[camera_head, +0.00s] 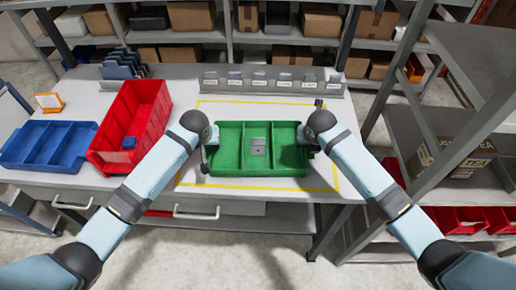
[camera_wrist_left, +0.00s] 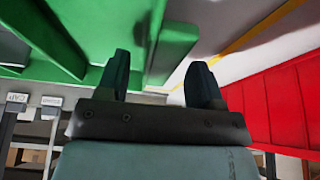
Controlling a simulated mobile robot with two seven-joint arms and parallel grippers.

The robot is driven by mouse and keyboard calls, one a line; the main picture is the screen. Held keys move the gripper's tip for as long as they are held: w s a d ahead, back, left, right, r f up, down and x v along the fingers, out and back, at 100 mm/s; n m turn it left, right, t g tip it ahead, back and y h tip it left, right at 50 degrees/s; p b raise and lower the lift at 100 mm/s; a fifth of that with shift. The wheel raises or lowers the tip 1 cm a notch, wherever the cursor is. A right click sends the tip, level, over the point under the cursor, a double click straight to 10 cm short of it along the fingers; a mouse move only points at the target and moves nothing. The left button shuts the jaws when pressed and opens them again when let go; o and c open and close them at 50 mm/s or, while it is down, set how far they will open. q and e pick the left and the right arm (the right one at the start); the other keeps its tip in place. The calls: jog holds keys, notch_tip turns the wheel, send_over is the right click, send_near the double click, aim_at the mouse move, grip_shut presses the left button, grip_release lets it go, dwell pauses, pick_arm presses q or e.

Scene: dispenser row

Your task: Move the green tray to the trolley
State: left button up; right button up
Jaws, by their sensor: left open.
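The green tray (camera_head: 230,132) lies on the table inside a yellow outline, with a small grey item (camera_head: 258,146) in its middle compartment. My left gripper (camera_head: 207,160) is at the tray's left end. In the left wrist view the left gripper (camera_wrist_left: 160,82) is open, with a green end part of the tray (camera_wrist_left: 174,48) showing between its fingers; I cannot tell if they touch it. My right gripper (camera_head: 314,148) is at the tray's right end, its fingers largely hidden by the wrist. I cannot make out a trolley for certain.
A red bin (camera_head: 148,97) stands left of my left arm, with a blue bin (camera_head: 50,146) beyond it. A row of labelled dispensers (camera_head: 260,84) lines the table's back. A metal rack (camera_head: 487,97) stands close on the right. Floor shows in front of the table.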

pick_arm(q)
jog(key=shift+w+f, duration=0.25)
jog(key=shift+f, duration=0.3)
pick_arm(e)
jog(key=shift+w+f, duration=0.25)
jog(key=shift+f, duration=0.35)
pick_arm(q)
grip_shut()
pick_arm(e)
grip_shut()
jog(key=shift+r, duration=0.1)
